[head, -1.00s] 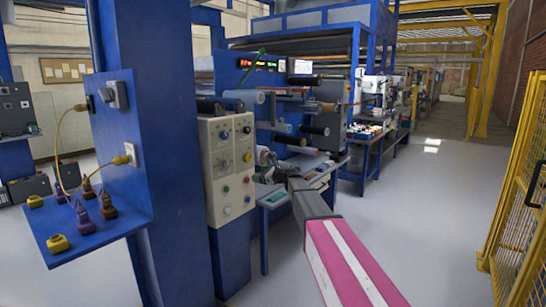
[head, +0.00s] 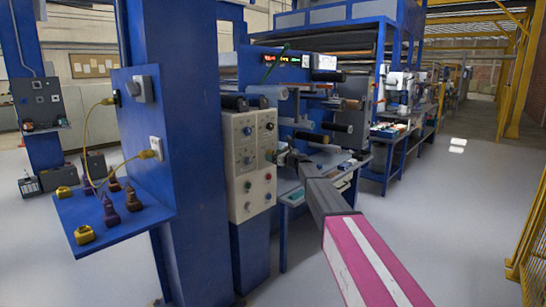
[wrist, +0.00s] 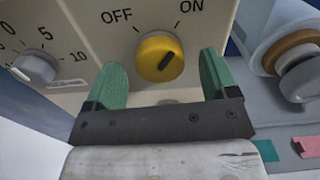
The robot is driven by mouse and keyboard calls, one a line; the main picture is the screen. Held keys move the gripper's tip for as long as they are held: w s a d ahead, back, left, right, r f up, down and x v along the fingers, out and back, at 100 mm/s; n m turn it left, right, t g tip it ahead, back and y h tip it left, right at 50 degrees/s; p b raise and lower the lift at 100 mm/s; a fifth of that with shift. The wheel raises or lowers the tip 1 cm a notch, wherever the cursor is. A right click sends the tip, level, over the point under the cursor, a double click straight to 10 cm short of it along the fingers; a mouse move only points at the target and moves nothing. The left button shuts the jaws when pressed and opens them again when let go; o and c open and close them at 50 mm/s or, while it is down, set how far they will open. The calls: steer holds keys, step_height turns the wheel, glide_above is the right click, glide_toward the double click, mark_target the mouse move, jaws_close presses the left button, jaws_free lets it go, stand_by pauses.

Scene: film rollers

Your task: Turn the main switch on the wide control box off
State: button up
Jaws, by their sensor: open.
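The control box (head: 240,195) is a beige panel with several knobs and buttons, beside the blue column in the head view. In the wrist view its face (wrist: 85,25) carries a yellow round main switch (wrist: 150,48) under the printed words OFF and ON. The dark mark on the switch slants up to the right, towards ON. My gripper (wrist: 162,78) is open, its two green fingers on either side of the yellow switch. I cannot tell whether they touch it. In the head view my gripper (head: 283,157) is at the box's right side, small and partly unclear.
A grey dial (wrist: 38,66) with numbers is left of the yellow switch. Rollers (wrist: 300,75) stand close on the right. A yellow fence (head: 525,240) stands at the far right. Grey floor is open between.

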steer(key=shift+w+a, duration=0.3)
steer(key=shift+a, duration=0.15)
steer(key=c, duration=0.9)
steer(key=shift+c, duration=0.2)
steer(key=shift+s+a+f+n, duration=0.1)
steer(key=shift+n, duration=3.35)
steer(key=shift+s+f+n, duration=0.1)
steer(key=shift+n, duration=3.35)
